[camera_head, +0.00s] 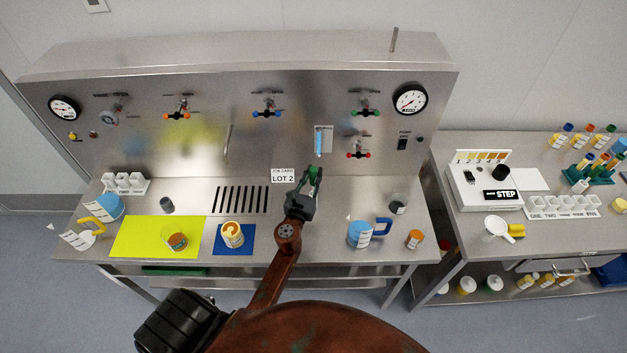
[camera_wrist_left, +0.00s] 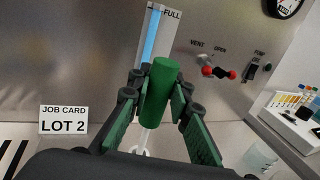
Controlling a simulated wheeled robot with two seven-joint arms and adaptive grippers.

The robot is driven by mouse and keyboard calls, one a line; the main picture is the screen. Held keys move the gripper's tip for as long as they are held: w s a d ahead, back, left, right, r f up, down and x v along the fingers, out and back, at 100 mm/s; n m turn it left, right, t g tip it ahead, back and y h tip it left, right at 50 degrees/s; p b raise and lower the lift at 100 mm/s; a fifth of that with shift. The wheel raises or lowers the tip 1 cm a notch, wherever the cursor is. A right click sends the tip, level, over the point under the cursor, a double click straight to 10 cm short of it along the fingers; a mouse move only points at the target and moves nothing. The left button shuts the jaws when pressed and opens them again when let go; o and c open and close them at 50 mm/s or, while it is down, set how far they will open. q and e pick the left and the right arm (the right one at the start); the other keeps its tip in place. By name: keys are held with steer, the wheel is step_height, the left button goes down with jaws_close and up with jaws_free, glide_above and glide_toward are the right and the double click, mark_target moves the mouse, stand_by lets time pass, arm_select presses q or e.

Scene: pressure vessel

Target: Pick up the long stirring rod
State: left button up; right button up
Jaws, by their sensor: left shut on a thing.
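My left gripper (camera_head: 312,180) is in front of the steel panel, above the bench. In the left wrist view, its fingers (camera_wrist_left: 158,105) are shut on the green cylindrical handle (camera_wrist_left: 161,90) of the stirring rod. A thin pale shaft (camera_wrist_left: 145,140) shows below the handle, and its lower end is partly hidden by the gripper. In the head view only a small green part shows between the fingers. I do not see my right gripper.
A blue sight gauge (camera_head: 319,142) and a red-handled valve (camera_head: 358,154) are on the panel just behind. A blue jug (camera_head: 359,235) stands to the right. A yellow mat (camera_head: 130,236) and blue mat (camera_head: 219,246) lie left. A LOT 2 card (camera_head: 283,176) is beside the gripper.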

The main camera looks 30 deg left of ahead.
arm_select(q)
jaws_close()
steer(key=shift+r, duration=0.1)
